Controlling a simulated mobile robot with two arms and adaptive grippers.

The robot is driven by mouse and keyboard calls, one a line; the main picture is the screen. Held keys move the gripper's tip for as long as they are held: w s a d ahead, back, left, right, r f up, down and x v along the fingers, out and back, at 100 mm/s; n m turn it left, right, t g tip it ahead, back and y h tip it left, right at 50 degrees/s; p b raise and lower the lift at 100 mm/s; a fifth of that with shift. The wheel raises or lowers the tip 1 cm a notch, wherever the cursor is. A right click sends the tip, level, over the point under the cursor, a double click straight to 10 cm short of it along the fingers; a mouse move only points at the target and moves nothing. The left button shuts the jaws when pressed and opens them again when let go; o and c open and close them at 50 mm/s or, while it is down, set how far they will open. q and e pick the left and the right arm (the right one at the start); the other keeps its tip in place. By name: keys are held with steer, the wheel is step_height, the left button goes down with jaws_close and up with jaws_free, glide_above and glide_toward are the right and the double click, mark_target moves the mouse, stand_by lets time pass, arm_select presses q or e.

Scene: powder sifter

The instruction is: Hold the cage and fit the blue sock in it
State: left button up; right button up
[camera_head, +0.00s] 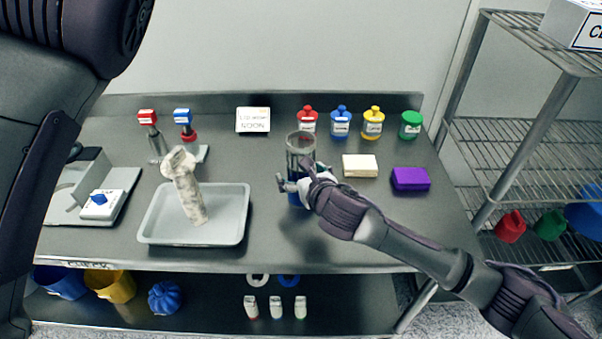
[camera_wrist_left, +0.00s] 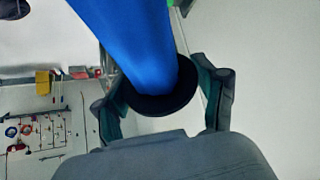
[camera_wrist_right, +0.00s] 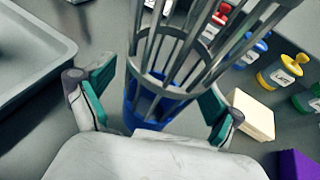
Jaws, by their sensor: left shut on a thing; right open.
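The cage (camera_head: 301,145) is a grey barred cylinder standing upright on the table, with a blue part at its lower end (camera_wrist_right: 150,105). My right gripper (camera_head: 304,188) is low at the cage. In the right wrist view its fingers (camera_wrist_right: 155,95) are apart, one on each side of the cage, and open. The blue sock (camera_wrist_left: 135,40) is a long smooth blue tube with a dark ring at its near end. My left gripper (camera_wrist_left: 162,92) is shut on it at that ring. The head view does not show this gripper or the blue sock.
A pale tray (camera_head: 152,232) holds a whitish sock (camera_head: 188,192), left of the cage. A cream block (camera_head: 360,166) and a purple block (camera_head: 410,179) lie to its right. Several coloured bottles (camera_head: 340,122) stand behind. A wire shelf (camera_head: 520,150) stands at right.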

steer(key=shift+c, duration=0.4)
steer(key=c, duration=1.3)
steer(key=shift+o, duration=0.2)
arm_select(q)
steer(key=w+d+f+m+h, duration=0.1)
steer(key=w+d+f+h, duration=0.15)
steer(key=f, duration=0.25)
steer(key=w+d+f+m+h, duration=0.1)
steer(key=w+d+f+h, duration=0.1)
steer(key=d+f+h, duration=0.15)
steer(key=s+a+f+n+t+h, duration=0.2)
steer(key=s+a+f+t+h, duration=0.3)
steer(key=a+f, duration=0.4)
steer(key=shift+s+a+t, duration=0.8)
steer(key=shift+s+a, duration=0.25)
steer(key=shift+s, duration=0.2)
